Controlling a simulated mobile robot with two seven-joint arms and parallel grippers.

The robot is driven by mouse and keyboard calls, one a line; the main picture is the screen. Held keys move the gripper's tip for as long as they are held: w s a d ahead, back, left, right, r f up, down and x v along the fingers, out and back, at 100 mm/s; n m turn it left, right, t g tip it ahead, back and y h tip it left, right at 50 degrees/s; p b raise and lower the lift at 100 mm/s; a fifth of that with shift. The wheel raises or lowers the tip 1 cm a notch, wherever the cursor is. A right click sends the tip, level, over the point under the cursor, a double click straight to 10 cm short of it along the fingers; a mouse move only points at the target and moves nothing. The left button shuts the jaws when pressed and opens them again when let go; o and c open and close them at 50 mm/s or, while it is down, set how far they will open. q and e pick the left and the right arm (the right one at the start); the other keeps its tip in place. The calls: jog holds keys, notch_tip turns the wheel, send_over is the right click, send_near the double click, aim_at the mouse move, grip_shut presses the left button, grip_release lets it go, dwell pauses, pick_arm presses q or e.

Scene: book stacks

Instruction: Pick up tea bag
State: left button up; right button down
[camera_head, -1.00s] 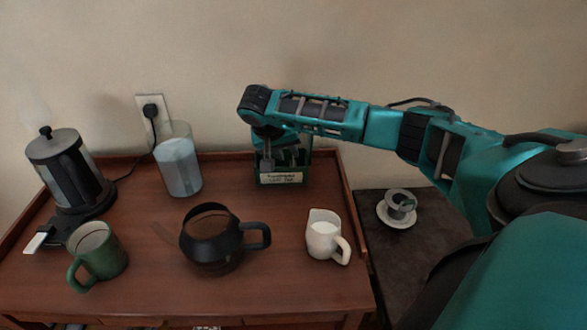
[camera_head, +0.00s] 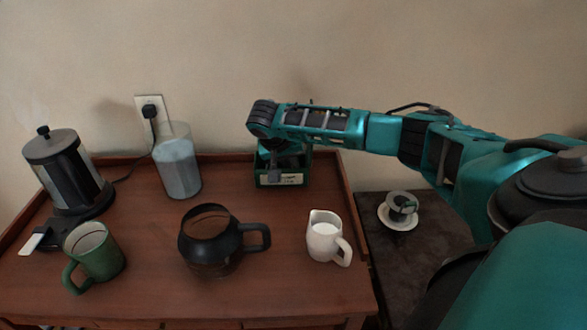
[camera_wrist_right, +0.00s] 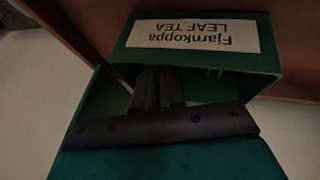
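The green tea box (camera_head: 281,181), with a pale label, stands at the back right of the wooden table. My right gripper (camera_head: 284,172) is at the box, pointing down and partly hidden by its wrist. In the right wrist view the box (camera_wrist_right: 205,62) appears upside down with "Fjarnkoppa LEAF TEA" on its label. There the two dark fingers (camera_wrist_right: 158,90) reach into the box and stand close together. I cannot make out a tea bag, and whether something thin lies between the fingers is unclear. My left gripper is out of view.
A white creamer (camera_head: 323,238), a dark glass pot (camera_head: 208,245) and a green mug (camera_head: 97,252) stand in front. A glass jar (camera_head: 178,167) and a kettle (camera_head: 66,172) stand at left. A cup on a saucer (camera_head: 401,222) is on the darker side table.

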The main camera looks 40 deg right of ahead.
jog(key=shift+s+d, duration=0.15)
jog(key=shift+d, duration=0.05)
